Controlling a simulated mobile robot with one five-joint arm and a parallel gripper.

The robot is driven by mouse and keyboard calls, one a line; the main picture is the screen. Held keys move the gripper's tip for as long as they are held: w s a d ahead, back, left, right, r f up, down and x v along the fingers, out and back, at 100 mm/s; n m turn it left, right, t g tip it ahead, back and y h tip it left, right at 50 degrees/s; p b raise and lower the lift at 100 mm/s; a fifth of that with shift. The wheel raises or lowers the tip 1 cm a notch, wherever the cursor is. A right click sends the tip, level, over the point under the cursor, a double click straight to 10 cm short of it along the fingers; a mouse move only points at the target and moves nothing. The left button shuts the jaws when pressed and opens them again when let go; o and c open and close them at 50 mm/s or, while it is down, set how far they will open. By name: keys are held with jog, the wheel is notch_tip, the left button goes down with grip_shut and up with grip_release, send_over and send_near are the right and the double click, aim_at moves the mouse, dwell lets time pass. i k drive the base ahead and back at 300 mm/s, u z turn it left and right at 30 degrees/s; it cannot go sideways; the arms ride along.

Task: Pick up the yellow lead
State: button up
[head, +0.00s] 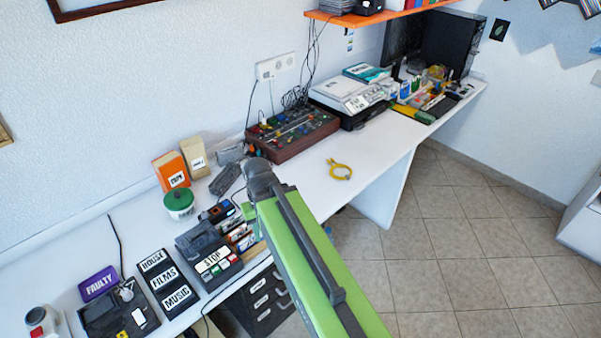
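The yellow lead (338,170) lies coiled in a small loop on the white desk, right of the middle of the head view. Bare desk surrounds it. My green and dark arm reaches up from the bottom right, and its far joint is left of the lead, apart from it in the picture. My gripper cannot be made out; the arm hides what is behind it. Nothing covers the lead.
Left of my arm are a green-lidded pot (179,204), an orange box (171,171) and a STOP-labelled machine (208,256). The desk's front edge is close to the lead.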

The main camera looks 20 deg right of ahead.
aim_at(347, 178)
jog(key=u, duration=1.05)
jog(key=k, duration=0.15)
jog(key=u, duration=2.45)
jog(key=k, duration=2.4)
jog(key=z, duration=1.15)
jog(key=i, duration=1)
